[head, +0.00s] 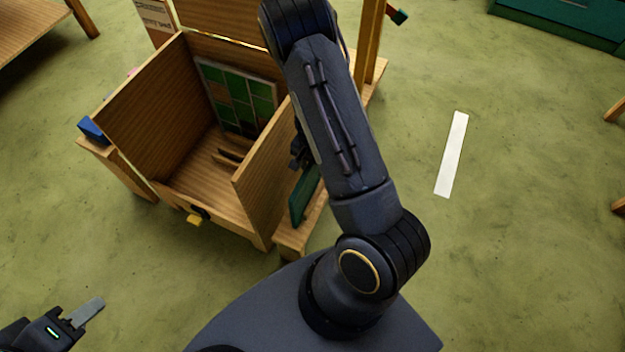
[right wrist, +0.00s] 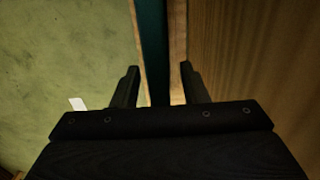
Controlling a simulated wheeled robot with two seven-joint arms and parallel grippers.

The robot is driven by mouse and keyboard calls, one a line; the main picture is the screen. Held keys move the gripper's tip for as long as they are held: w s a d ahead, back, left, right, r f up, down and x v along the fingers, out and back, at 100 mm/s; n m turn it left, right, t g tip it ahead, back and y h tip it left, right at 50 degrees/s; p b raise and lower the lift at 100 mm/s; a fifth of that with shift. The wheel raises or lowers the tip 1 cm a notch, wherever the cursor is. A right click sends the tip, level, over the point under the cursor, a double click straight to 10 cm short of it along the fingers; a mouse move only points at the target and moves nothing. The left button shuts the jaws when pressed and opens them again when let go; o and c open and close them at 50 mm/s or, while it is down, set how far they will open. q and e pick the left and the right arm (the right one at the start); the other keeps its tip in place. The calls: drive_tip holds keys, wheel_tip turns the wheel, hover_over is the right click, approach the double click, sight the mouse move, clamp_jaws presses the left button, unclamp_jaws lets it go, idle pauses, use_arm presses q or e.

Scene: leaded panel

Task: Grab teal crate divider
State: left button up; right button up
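The teal crate divider (head: 304,195) stands on edge on a narrow wooden ledge, beside the right outer wall of the wooden crate. My own right arm hides part of it in the head view. In the right wrist view the teal divider (right wrist: 154,50) runs between the two fingers of my right gripper (right wrist: 160,85). These fingers are apart, one on each side, with gaps showing. In the head view my right gripper (head: 298,152) is mostly hidden behind the arm. My left gripper (head: 88,312) is far from the divider at the lower left; its finger opening is unclear.
The open wooden crate (head: 140,110) holds a panel of green panes (head: 238,97) leaning at its back. A blue object (head: 93,130) sits at the left ledge. A white strip (head: 452,153) lies on the floor at right. The floor there is otherwise clear.

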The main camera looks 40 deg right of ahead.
drive_tip(key=shift+f, duration=0.6)
drive_tip(key=shift+c, duration=0.4)
clamp_jaws()
idle(0.5)
